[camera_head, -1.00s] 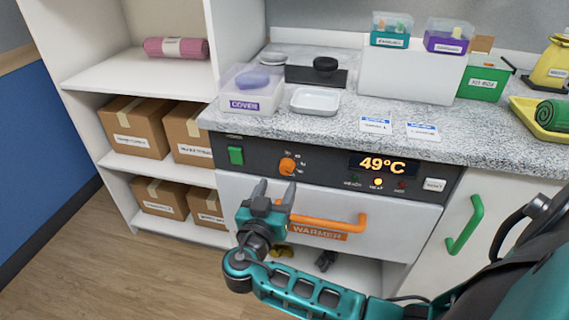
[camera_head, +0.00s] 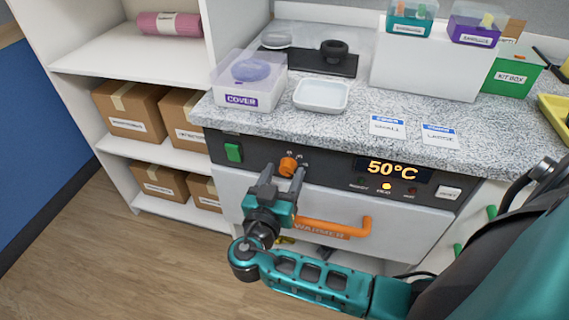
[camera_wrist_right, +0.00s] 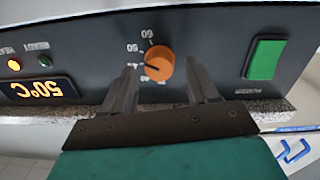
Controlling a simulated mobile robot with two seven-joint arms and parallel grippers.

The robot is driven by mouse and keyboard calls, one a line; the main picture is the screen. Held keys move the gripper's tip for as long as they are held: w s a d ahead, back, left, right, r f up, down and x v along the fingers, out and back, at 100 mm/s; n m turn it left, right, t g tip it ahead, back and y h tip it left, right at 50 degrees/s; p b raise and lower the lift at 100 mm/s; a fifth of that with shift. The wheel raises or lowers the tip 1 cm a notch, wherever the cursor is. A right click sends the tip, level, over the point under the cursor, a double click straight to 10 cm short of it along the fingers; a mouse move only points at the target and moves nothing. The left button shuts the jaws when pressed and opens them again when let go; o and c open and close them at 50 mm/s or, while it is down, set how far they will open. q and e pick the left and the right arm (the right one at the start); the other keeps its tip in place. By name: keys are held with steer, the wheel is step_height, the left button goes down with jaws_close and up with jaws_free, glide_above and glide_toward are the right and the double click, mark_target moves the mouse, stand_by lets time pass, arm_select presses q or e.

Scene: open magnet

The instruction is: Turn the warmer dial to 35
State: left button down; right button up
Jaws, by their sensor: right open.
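The warmer dial (camera_head: 288,165) is an orange knob on the dark control panel (camera_head: 330,168), left of the display (camera_head: 392,171), which reads 50°C. In the right wrist view the dial (camera_wrist_right: 159,63) shows a dark pointer line, with scale numbers around it, 60 and 50 among them. My right gripper (camera_head: 281,176) is open, its two fingers pointing at the dial from just below. In the wrist view the fingertips (camera_wrist_right: 160,80) stand to either side of the dial, apart from it. My left gripper is not in view.
A green power switch (camera_head: 234,152) is left of the dial. The orange drawer handle (camera_head: 334,228) sits below right of my gripper. A lit amber lamp (camera_head: 387,186) is under the display. The counter (camera_head: 350,112) above holds a lidded box (camera_head: 248,82) and a white tray (camera_head: 321,96).

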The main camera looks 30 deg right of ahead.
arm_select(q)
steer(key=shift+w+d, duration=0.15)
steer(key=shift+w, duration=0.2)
arm_select(e)
steer(key=shift+w+d, duration=0.15)
steer(key=shift+d, duration=0.05)
steer(key=shift+c, duration=1.2)
steer(key=c, duration=0.8)
